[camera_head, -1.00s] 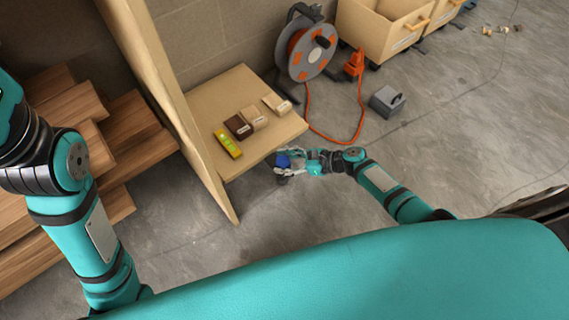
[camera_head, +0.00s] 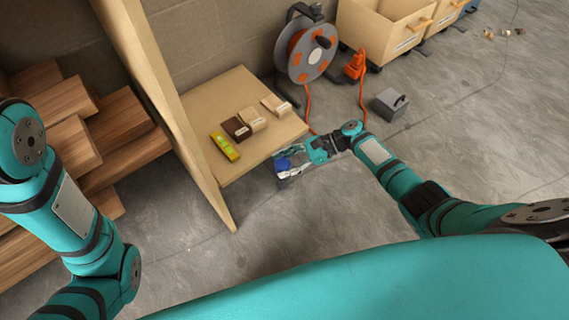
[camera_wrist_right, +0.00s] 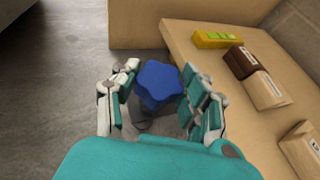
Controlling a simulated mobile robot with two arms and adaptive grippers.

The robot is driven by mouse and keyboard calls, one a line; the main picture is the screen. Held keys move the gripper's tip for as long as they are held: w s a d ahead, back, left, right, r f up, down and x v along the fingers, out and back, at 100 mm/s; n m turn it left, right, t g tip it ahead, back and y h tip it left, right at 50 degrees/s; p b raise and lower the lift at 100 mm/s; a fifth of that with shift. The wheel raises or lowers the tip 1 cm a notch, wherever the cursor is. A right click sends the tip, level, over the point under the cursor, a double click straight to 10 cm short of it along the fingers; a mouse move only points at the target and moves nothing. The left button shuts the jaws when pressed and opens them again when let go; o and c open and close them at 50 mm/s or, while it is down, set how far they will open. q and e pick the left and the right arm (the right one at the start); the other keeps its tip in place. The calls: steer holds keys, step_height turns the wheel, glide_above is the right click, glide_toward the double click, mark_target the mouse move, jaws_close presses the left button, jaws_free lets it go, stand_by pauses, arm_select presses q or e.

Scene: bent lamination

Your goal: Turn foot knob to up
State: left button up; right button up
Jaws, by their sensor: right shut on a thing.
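The blue foot knob (camera_head: 284,164) sits just off the front right corner of the low wooden shelf board (camera_head: 262,145). In the right wrist view the knob (camera_wrist_right: 158,84) has a lobed top and a dark grey part below it. My right gripper (camera_head: 288,170) has its fingers on both sides of the knob and is shut on it; in the right wrist view the fingers (camera_wrist_right: 160,98) flank it left and right. My left arm is in the head view at the left, but its gripper is out of the picture.
A yellow level (camera_head: 225,146) and several sample blocks (camera_head: 236,127) lie on the board. A tall wooden panel (camera_head: 165,110) stands to its left. A cable reel (camera_head: 307,50), orange cable and grey box (camera_head: 390,104) are behind. The floor in front is clear.

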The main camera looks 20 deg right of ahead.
steer(key=shift+a, duration=0.1)
steer(key=o, duration=1.2)
steer(key=v, duration=1.2)
steer(key=shift+r, duration=0.15)
